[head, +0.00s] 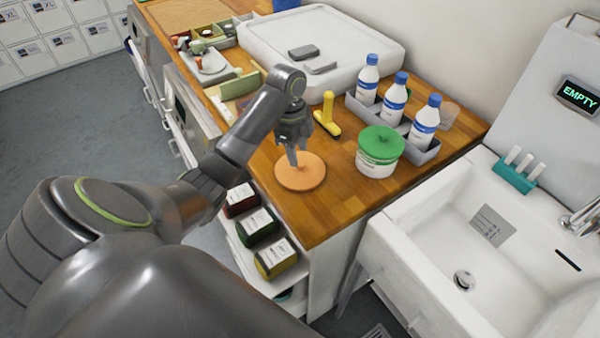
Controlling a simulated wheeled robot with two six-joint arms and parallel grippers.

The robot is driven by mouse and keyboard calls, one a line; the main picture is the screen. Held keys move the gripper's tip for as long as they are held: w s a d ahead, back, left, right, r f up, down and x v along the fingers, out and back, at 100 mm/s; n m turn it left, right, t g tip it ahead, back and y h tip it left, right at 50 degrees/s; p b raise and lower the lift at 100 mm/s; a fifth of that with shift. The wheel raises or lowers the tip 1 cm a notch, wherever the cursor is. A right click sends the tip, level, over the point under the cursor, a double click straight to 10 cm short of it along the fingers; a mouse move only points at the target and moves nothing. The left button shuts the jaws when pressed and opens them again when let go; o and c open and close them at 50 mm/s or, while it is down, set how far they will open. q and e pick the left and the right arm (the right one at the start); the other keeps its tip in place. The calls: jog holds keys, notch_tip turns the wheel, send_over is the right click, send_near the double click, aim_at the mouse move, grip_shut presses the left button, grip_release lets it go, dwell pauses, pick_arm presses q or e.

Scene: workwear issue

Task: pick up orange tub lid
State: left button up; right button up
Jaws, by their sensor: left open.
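The orange tub lid (302,178) is a flat round disc lying on the wooden counter (345,205) near its front edge, in the head view. My left gripper (295,160) points down over the lid's back left part, with its fingertips at or just above it. It is open; I cannot tell whether the fingers touch the lid. A white tub with a green lid (379,142) stands to the right of the orange lid. My right gripper is not in view.
A grey tray (432,154) with blue-capped bottles (394,100) stands behind the tub. A yellow-handled tool (327,113) lies behind the gripper. A white sink (410,215) is at right. Several labelled boxes (257,226) sit below the counter's front.

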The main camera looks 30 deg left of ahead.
aim_at(300, 163)
pick_arm(q)
jog(key=shift+d+f+p, duration=0.15)
jog(key=shift+f+p, duration=0.2)
jog(key=shift+f, duration=0.6)
jog(key=shift+d+f+p, duration=0.15)
jog(key=shift+f+p, duration=0.15)
jog(key=shift+f, duration=0.6)
grip_shut()
